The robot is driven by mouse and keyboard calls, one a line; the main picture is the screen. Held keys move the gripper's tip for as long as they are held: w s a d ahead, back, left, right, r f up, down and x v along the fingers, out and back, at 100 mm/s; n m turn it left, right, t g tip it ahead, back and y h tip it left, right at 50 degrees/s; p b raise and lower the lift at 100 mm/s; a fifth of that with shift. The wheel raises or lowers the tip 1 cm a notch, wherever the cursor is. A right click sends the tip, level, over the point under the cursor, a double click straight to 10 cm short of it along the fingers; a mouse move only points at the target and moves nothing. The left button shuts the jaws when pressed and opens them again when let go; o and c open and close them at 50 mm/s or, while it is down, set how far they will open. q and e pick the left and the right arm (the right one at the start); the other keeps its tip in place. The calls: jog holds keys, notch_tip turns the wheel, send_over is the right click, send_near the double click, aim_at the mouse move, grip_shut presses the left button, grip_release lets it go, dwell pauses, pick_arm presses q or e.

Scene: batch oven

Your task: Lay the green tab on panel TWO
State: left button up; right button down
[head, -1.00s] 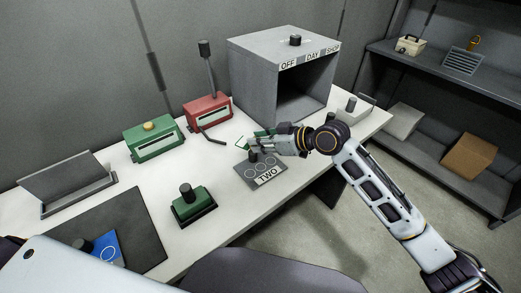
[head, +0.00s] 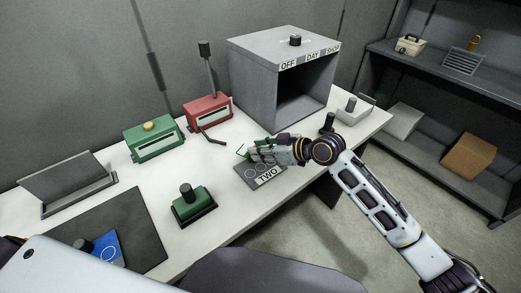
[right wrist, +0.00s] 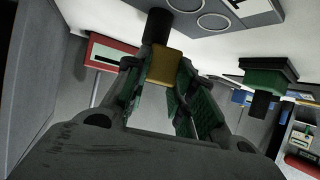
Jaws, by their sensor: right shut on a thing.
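Panel TWO (head: 249,176) is a grey plate with ring outlines and a TWO label, lying near the table's front edge. It also shows in the right wrist view (right wrist: 242,18). My right gripper (head: 254,154) is low over the panel's far side. In the right wrist view its green-lined fingers are shut on an amber block (right wrist: 166,66) with a black cylinder (right wrist: 157,27) beyond it, towards the panel. I cannot tell whether they touch the panel. A green block (head: 204,199) with a black knob stands left of the panel; I cannot tell which thing is the green tab. My left gripper is out of view.
A grey oven (head: 254,88) marked OFF, DAY, SHOP stands behind. A red box (head: 205,112) with a lever and a green box (head: 152,143) stand along the back. A blue card (head: 110,247) lies on a dark mat (head: 145,235). White table lies clear between panel and green block.

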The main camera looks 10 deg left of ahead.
jog(key=shift+f, duration=0.15)
jog(key=c, duration=1.5)
grip_release()
jog(key=o, duration=0.3)
jog(key=shift+r, duration=0.2)
jog(key=shift+d, duration=0.25)
jog(key=shift+s+d+r, duration=0.2)
jog(key=shift+d+r, duration=0.15)
jog(key=shift+d, duration=0.2)
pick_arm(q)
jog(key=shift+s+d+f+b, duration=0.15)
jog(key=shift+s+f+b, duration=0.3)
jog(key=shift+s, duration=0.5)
pick_arm(e)
jog(key=shift+v, duration=5.05)
